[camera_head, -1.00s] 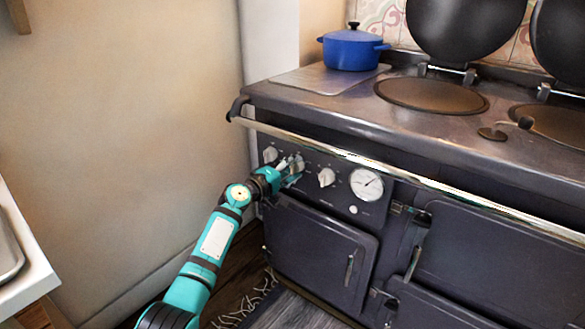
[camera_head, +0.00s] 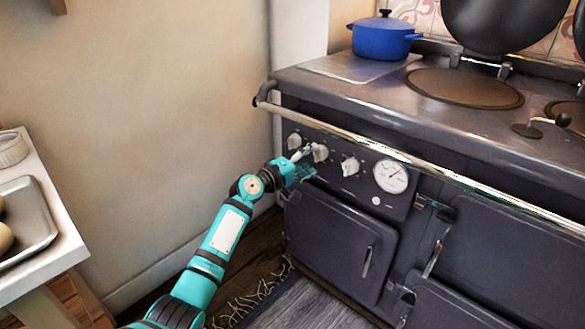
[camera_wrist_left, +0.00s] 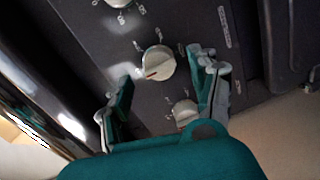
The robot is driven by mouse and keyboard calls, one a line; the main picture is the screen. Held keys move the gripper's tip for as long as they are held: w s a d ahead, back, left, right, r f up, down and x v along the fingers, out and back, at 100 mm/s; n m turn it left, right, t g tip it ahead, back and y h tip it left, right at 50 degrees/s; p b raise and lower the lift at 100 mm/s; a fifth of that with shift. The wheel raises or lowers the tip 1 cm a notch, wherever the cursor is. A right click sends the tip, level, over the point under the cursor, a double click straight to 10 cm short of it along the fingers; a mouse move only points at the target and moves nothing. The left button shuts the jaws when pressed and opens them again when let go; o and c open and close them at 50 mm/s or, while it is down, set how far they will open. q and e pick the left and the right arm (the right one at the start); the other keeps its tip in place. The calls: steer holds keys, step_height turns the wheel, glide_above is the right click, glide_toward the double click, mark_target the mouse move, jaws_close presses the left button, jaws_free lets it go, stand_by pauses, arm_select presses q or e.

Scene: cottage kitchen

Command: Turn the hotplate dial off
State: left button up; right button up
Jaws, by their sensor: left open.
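Three pale dials sit in a row on the dark front panel of the range: a left dial (camera_head: 294,141), a middle dial (camera_head: 320,152) and a right dial (camera_head: 350,166). I cannot read which one is the hotplate dial. My left gripper (camera_head: 302,161) is open in front of the panel, by the left and middle dials. In the left wrist view, the open left gripper (camera_wrist_left: 163,68) has one dial (camera_wrist_left: 158,63) between its fingertips, with a red mark toward the lower left. The fingers look apart from it. My right gripper is not in view.
A chrome rail (camera_head: 400,156) runs along the range above the dials. A round gauge (camera_head: 391,176) sits to their right. A blue pot (camera_head: 383,38) stands on top. A white counter with a tray (camera_head: 28,222) is at the left. A rug (camera_head: 300,303) lies below.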

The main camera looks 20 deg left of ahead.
arm_select(q)
steer(key=v, duration=0.8)
steer(key=shift+s, duration=0.35)
steer(key=shift+a, duration=0.1)
